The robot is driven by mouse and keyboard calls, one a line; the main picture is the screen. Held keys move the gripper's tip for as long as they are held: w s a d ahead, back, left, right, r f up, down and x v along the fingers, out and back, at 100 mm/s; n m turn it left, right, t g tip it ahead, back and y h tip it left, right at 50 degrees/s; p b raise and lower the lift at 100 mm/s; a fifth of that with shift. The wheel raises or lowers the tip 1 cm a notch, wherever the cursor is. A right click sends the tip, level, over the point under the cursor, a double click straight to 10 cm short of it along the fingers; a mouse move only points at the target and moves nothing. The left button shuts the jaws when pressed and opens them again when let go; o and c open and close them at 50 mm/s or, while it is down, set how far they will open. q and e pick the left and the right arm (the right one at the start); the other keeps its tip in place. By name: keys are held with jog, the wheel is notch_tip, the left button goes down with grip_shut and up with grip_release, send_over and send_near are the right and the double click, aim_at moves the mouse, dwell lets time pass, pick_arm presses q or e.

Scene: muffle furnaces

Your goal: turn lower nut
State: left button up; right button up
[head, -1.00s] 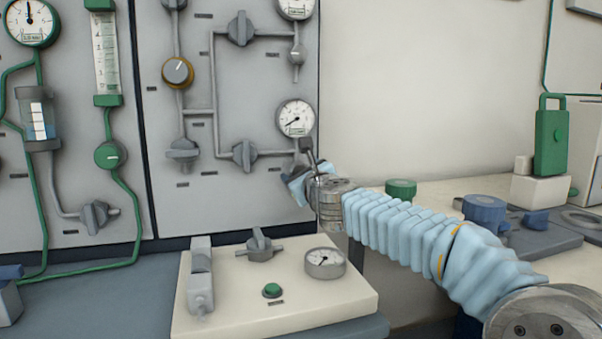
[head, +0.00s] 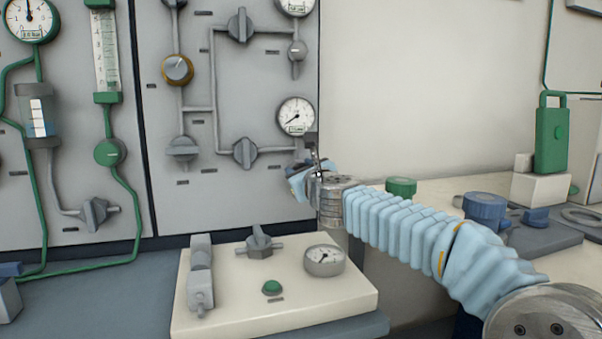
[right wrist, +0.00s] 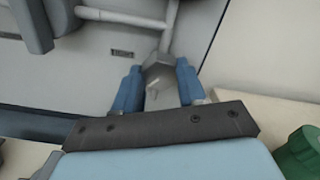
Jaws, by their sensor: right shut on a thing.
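The lower nut (right wrist: 158,78) is a grey faceted piece at the end of a pipe on the grey panel. In the right wrist view it sits between the two blue fingers of my right gripper (right wrist: 160,88), which is shut on it. In the head view the right gripper (head: 300,178) is at the panel's lower right, below a round gauge (head: 296,115). The nut is mostly hidden there by the gripper and wrist. My left gripper is not in view.
A grey valve handle (head: 245,152) is on the panel left of the gripper. A cream box (head: 230,305) with a small gauge (head: 324,260), a valve and a green button stands below. A green knob (head: 401,187) is behind my right arm.

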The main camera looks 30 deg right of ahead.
jog(key=m+b, duration=0.3)
jog(key=m, duration=0.7)
jog(key=shift+d, duration=0.1)
jog(key=shift+m+b, duration=0.3)
dwell(0.3)
jog(key=o, duration=1.1)
jog(key=shift+c, duration=0.2)
jog(key=shift+s, duration=0.15)
